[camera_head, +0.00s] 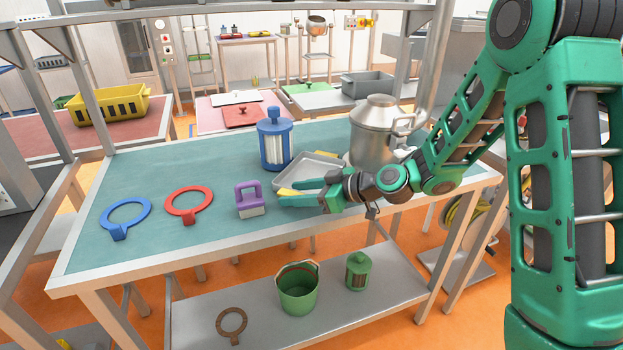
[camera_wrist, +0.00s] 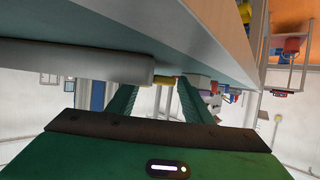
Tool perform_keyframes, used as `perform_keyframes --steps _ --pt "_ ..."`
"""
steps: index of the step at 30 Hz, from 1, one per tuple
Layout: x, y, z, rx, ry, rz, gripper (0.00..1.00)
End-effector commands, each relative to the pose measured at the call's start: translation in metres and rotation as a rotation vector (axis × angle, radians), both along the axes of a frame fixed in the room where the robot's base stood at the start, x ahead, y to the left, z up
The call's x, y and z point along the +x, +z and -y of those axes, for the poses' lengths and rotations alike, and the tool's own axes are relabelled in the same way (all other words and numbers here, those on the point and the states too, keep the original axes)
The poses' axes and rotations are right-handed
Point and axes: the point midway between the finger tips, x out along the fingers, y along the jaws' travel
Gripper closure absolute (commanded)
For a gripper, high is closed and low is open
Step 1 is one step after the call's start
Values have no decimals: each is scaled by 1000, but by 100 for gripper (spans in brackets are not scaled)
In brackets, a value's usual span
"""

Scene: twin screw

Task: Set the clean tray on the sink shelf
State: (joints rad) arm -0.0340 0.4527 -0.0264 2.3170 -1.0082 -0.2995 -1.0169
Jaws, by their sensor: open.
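A plain grey metal tray (camera_head: 312,168) lies on the teal worktop, with yellow parts at its far edge and near end. The near yellow part (camera_head: 288,192) shows by my fingertips. My gripper (camera_head: 281,196) is open at the tray's near end, its fingers pointing left, low over the worktop. In the wrist view, my gripper (camera_wrist: 156,88) has a small yellow piece (camera_wrist: 167,81) between its fingertips. I cannot tell whether the fingers touch it. My gripper and wrist hide part of the tray's near side. I cannot make out for sure which surface is the sink shelf.
A steel pot (camera_head: 375,135) stands right behind my wrist. A blue canister (camera_head: 275,145) stands behind the tray, and a purple-handled block (camera_head: 249,200) left of my fingertips. Red (camera_head: 187,204) and blue (camera_head: 125,214) rings lie farther left. A grey basin (camera_head: 368,84) stands at the back.

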Motion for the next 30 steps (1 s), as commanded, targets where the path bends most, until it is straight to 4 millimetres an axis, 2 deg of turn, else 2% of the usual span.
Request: perform_keyframes --steps 3,10,11,16,30 --pt "3 -3 -7 0 1 0 54" --pt "4 -3 -7 0 0 0 54" --pt "4 -3 -7 0 0 0 59" --pt "4 -3 -7 0 0 0 99" --pt "4 4 -7 0 1 3 100"
